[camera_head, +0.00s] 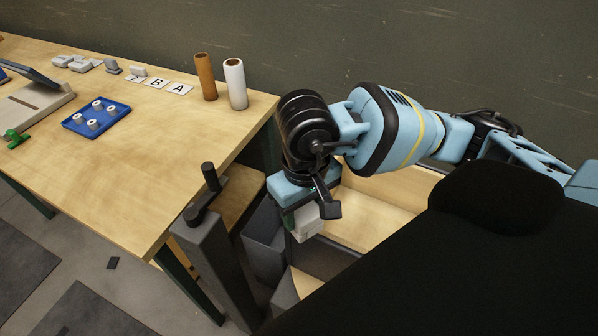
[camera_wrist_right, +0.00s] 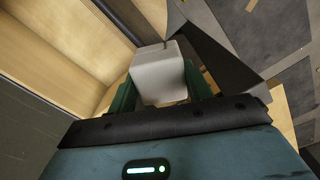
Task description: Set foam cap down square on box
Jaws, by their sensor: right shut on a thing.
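My right gripper (camera_head: 300,208) hangs off the table's right end, above the grey bins and a pale wooden surface. It is shut on a whitish block, which I take to be the foam cap (camera_head: 307,224). In the right wrist view the foam cap (camera_wrist_right: 160,75) sits between two green fingers, its far end near the dark edge of a bin. The cap is held in the air, and I cannot tell its gap to what lies below. No box can be made out clearly; my arm hides part of that area. My left gripper is not in view.
The wooden table (camera_head: 140,150) carries a blue tray (camera_head: 97,117) with pegs, letter cards (camera_head: 157,84), a brown tube (camera_head: 205,77) and a white tube (camera_head: 235,84). A grey post with a dark crank (camera_head: 205,195) stands beside the grey bin (camera_head: 264,245). A pale wooden surface (camera_head: 375,212) lies right.

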